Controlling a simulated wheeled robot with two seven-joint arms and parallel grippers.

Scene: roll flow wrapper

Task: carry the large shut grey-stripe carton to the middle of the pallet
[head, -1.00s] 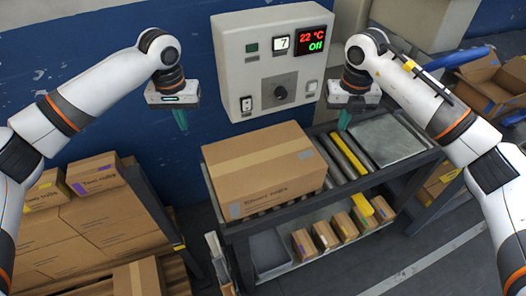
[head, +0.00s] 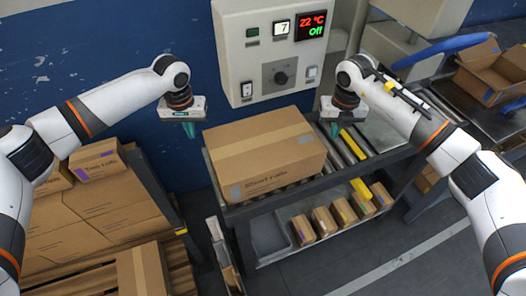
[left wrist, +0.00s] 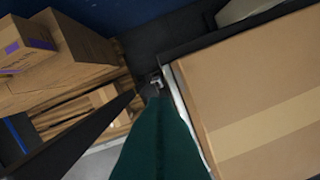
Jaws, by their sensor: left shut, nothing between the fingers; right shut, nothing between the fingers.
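The large shut carton (head: 265,155), brown with a paler tape band and a small grey mark at its front corner, sits on the roller table (head: 330,180). In the left wrist view the carton (left wrist: 265,110) fills the right side. My left gripper (head: 189,130) is shut and empty, just off the carton's left side near its back. My right gripper (head: 334,128) is shut and empty by its back right corner. I cannot tell whether either touches it. The wooden pallet (head: 92,266) is at lower left, bearing several cartons; much of it is hidden.
A control box (head: 270,50) hangs on the blue wall behind the carton. A dark post (head: 155,190) stands between the pallet side and the table. Small cartons (head: 324,222) line the lower shelf. An open carton (head: 490,72) lies at far right.

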